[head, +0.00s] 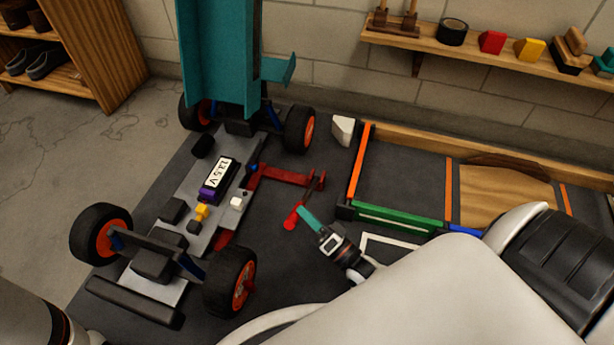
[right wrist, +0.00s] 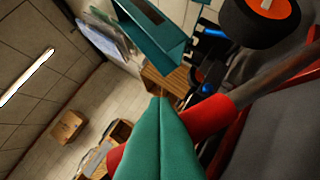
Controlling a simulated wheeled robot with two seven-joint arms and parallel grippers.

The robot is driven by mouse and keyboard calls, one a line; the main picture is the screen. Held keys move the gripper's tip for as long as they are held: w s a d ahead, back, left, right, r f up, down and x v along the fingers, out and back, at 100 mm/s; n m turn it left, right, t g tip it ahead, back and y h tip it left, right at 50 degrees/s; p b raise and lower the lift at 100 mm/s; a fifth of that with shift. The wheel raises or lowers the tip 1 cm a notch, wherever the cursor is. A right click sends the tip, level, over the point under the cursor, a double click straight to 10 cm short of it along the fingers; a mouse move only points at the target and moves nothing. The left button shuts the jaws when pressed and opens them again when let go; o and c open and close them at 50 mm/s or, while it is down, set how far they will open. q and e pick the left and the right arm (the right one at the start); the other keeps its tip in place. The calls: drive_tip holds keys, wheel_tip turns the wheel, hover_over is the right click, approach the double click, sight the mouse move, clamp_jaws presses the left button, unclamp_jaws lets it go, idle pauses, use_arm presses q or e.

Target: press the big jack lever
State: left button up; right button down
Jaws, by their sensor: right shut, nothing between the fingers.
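The big jack's red frame (head: 285,177) stands against the right side of the car chassis. Its lever (head: 292,218) has a dark shaft and a red grip, and slants down toward me. My right gripper (head: 306,214) has teal fingers, shut and empty, right beside the red grip. In the right wrist view the shut fingers (right wrist: 160,110) cover part of the red grip (right wrist: 205,115), which shows on both sides of them. I cannot tell whether they touch it. My left gripper is out of view; only part of my left arm shows at lower left.
The car chassis (head: 180,235) has orange-rimmed wheels and a raised teal body (head: 215,60). A framed tray with orange (head: 360,165) and green (head: 400,218) edges lies right of the jack. A wall shelf (head: 480,55) holds tape and blocks. A wooden rack (head: 75,50) stands at upper left.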

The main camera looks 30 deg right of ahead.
drive_tip(key=f+b, duration=0.1)
drive_tip(key=f, duration=0.1)
drive_tip(key=s+a+f+b, duration=0.1)
drive_tip(key=f, duration=0.1)
drive_tip(key=a+f+b, duration=0.1)
drive_tip(key=f, duration=0.2)
drive_tip(key=shift+s+a, duration=0.15)
drive_tip(key=shift+s, duration=0.2)
drive_tip(key=shift+s+f, duration=0.2)
drive_tip(key=shift+f, duration=0.3)
drive_tip(key=shift+g+b, duration=0.3)
drive_tip(key=shift+s, duration=0.1)
drive_tip(key=shift+r, duration=0.1)
drive_tip(key=shift+t, duration=0.4)
drive_tip(key=s+d+p, duration=0.1)
drive_tip(key=s, duration=0.2)
drive_tip(key=s+d+p, duration=0.1)
drive_tip(key=s+p, duration=0.1)
drive_tip(key=s, duration=0.2)
drive_tip(key=s+d+r+p, duration=0.1)
drive_tip(key=s+p, duration=0.1)
drive_tip(key=s, duration=0.2)
drive_tip(key=shift+s, duration=0.1)
drive_tip(key=shift+s+d+f+p, duration=0.1)
drive_tip(key=shift+s+d+p, duration=0.15)
drive_tip(key=shift+s, duration=0.2)
